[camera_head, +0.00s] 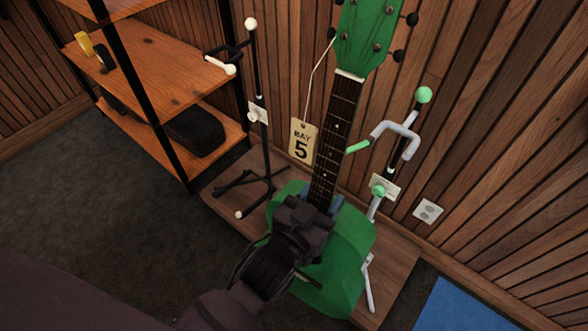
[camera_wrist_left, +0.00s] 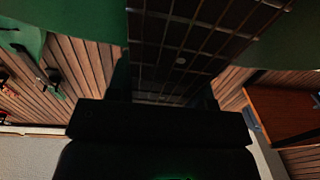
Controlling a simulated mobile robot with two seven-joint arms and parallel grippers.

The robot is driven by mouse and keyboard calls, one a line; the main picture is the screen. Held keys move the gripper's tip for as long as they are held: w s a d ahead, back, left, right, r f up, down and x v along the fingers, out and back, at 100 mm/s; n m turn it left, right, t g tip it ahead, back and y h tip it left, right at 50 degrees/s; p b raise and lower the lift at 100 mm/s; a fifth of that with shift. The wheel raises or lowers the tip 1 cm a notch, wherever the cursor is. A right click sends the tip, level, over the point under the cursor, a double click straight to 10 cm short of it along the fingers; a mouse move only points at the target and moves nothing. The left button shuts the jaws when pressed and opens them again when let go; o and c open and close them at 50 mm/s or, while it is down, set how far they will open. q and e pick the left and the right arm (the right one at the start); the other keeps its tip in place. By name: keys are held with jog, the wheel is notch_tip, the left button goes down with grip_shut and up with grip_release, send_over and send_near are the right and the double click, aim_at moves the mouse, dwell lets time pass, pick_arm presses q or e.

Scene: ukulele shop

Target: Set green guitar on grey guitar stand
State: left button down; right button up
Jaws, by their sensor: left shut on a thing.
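The green guitar (camera_head: 347,262) is held nearly upright, its headstock (camera_head: 372,38) at the top and leaning slightly right. My left gripper (camera_head: 320,204) is shut on the guitar's neck, low down near the body. In the left wrist view the dark fretboard (camera_wrist_left: 195,42) runs between my fingers, with green body at the edges. The grey guitar stand (camera_head: 396,135), with green tips, stands behind and to the right of the neck. Its lower part is partly hidden by the guitar body. Whether guitar and stand touch, I cannot tell. My right gripper is not in view.
A black stand with white tips (camera_head: 262,140) stands left of the guitar. Both stands are on a low wooden platform (camera_head: 398,262) against the slatted wall. A shelf (camera_head: 150,75) is at the left. A blue mat (camera_head: 460,308) lies lower right.

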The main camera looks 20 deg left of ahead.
aim_at(345, 221)
pick_arm(q)
jog(key=shift+m+h, duration=0.5)
jog(key=shift+h, duration=0.3)
jog(key=d+f, duration=0.1)
jog(key=d, duration=0.1)
jog(key=d+f, duration=0.2)
jog(key=shift+s+d+f+b, duration=0.1)
jog(key=shift+s+d+b, duration=0.05)
jog(key=shift+d+b, duration=0.15)
jog(key=shift+d+f, duration=0.1)
jog(key=shift+d, duration=0.1)
jog(key=b+x, duration=0.2)
jog(key=x, duration=0.5)
jog(key=shift+f, duration=0.4)
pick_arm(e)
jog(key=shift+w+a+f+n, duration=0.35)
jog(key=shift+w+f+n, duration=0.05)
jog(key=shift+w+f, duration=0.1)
pick_arm(q)
jog(key=shift+a, duration=0.1)
jog(key=shift+w, duration=0.3)
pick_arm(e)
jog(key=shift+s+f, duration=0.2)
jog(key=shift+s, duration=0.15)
